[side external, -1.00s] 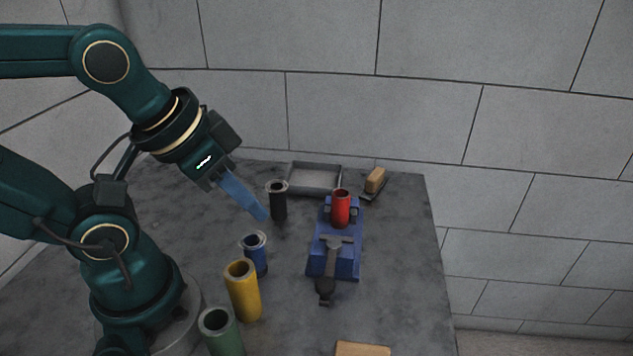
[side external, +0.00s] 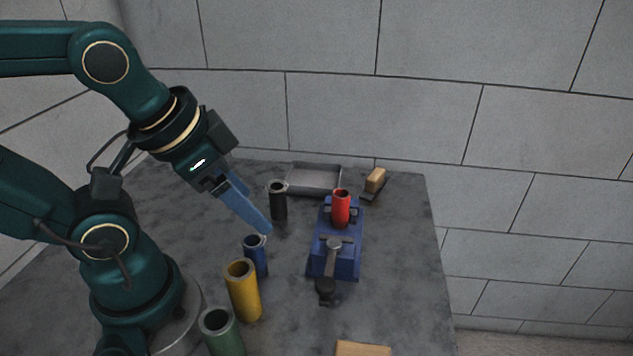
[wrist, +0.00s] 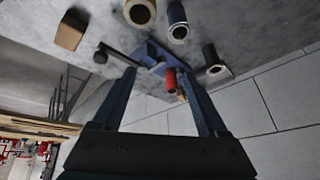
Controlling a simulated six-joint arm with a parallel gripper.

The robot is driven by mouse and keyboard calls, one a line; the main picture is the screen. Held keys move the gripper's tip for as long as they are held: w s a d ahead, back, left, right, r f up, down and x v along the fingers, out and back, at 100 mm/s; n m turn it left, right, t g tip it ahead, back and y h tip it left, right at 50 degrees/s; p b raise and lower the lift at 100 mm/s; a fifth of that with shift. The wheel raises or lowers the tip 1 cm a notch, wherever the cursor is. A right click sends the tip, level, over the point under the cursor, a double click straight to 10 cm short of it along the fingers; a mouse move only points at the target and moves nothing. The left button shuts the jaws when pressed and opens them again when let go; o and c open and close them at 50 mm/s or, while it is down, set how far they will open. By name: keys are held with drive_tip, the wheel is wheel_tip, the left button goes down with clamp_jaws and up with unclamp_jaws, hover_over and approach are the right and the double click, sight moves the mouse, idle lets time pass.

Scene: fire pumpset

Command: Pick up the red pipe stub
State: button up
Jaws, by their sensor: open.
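The red pipe stub (side external: 341,208) stands upright in the blue vise (side external: 335,255) on the grey table. In the wrist view the red stub (wrist: 170,81) shows between my two fingers, beyond their tips, with the blue vise (wrist: 148,56) around it. My gripper (side external: 262,230) is open and empty, its blue fingers pointing down and to the right. It hangs to the left of the vise, above the blue pipe stub (side external: 255,258) in the picture. My gripper also spans the wrist view (wrist: 158,75).
A black stub (side external: 278,203), a yellow stub (side external: 243,292) and a green stub (side external: 220,334) stand left of the vise. A grey tray (side external: 315,179) and a brush-like wooden block (side external: 375,181) lie behind. Another wooden block (side external: 362,349) is at the front. The table's right strip is clear.

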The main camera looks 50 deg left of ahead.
drive_tip(key=w+a+r+m+g+y, duration=0.1)
drive_tip(key=w+a+m+y, duration=0.25)
drive_tip(key=a+m, duration=0.2)
drive_tip(key=m+y, duration=0.8)
drive_tip(key=m, duration=0.5)
hover_over(343, 200)
drive_tip(key=s+a, duration=0.2)
drive_tip(key=a, duration=0.2)
wheel_tip(343, 200, down, 4)
drive_tip(key=f, duration=0.1)
drive_tip(key=w+d+f+m+t, duration=0.1)
drive_tip(key=w+d+f+m, duration=0.1)
drive_tip(key=shift+w+f+t, duration=0.15)
drive_tip(key=shift+w+t, duration=0.05)
drive_tip(key=shift+t, duration=0.2)
drive_tip(key=f, duration=0.1)
drive_tip(key=d+f+m, duration=0.1)
drive_tip(key=f+m, duration=0.1)
drive_tip(key=shift+d+t, duration=0.25)
drive_tip(key=shift+t, duration=0.05)
drive_tip(key=shift+s+d+f, duration=0.15)
drive_tip(key=shift+f, duration=0.4)
drive_tip(key=shift+x, duration=2.35)
clamp_jaws()
